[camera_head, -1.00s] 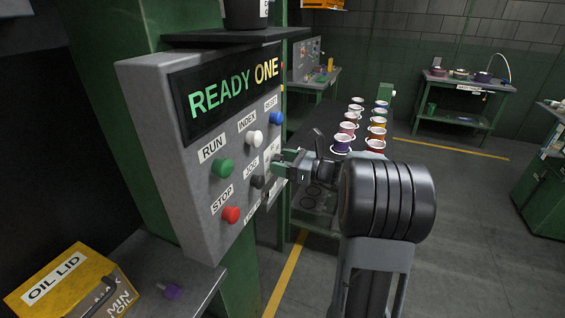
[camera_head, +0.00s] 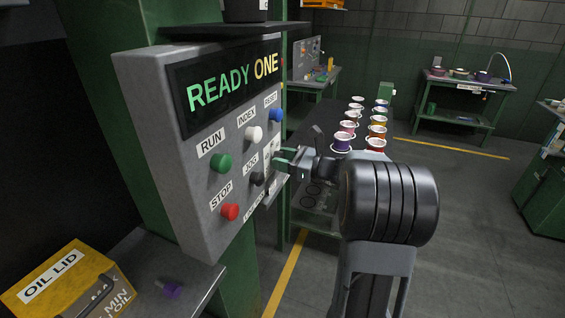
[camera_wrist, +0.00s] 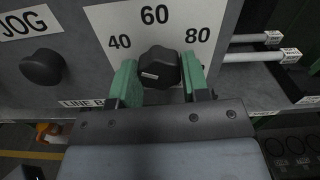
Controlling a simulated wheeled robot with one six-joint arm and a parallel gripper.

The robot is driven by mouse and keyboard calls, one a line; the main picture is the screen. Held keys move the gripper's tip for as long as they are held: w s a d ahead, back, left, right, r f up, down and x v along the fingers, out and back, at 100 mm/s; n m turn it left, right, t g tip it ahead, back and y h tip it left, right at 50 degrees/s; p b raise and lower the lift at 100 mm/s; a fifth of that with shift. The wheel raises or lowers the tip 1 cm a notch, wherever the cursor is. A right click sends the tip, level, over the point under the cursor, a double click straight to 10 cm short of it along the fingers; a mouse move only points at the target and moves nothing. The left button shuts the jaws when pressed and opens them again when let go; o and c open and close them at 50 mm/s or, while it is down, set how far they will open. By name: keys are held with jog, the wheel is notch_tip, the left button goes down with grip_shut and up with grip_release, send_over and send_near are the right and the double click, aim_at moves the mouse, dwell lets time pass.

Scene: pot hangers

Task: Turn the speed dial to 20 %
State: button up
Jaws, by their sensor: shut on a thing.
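The speed dial (camera_wrist: 158,66) is a black faceted knob on a white scale plate (camera_wrist: 205,18) in the wrist view. The plate shows 40 at left, 60 at top and 80 at right; the 20 mark is not visible. A small pale mark sits on the dial's lower left face; which number it points to I cannot tell. My gripper (camera_wrist: 160,76) has its green fingers on both sides of the dial, shut on it. In the head view my gripper (camera_head: 281,161) is at the right edge of the grey control panel (camera_head: 150,95), and it hides the dial.
Left of the dial is the black JOG button (camera_wrist: 42,66). The panel also has a green RUN button (camera_head: 221,163), a red STOP button (camera_head: 229,212), a white INDEX button (camera_head: 254,133) and a blue RESET button (camera_head: 276,115). Two white rods (camera_wrist: 255,57) stick out right of the dial.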

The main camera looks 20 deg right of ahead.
jog(key=shift+f+n+b, duration=0.1)
jog(key=shift+n+b, duration=5.3)
jog(key=shift+b, duration=0.8)
jog(key=o, duration=0.9)
jog(key=v, duration=1.4)
jog(key=shift+w+p, duration=0.1)
jog(key=shift+p, duration=0.25)
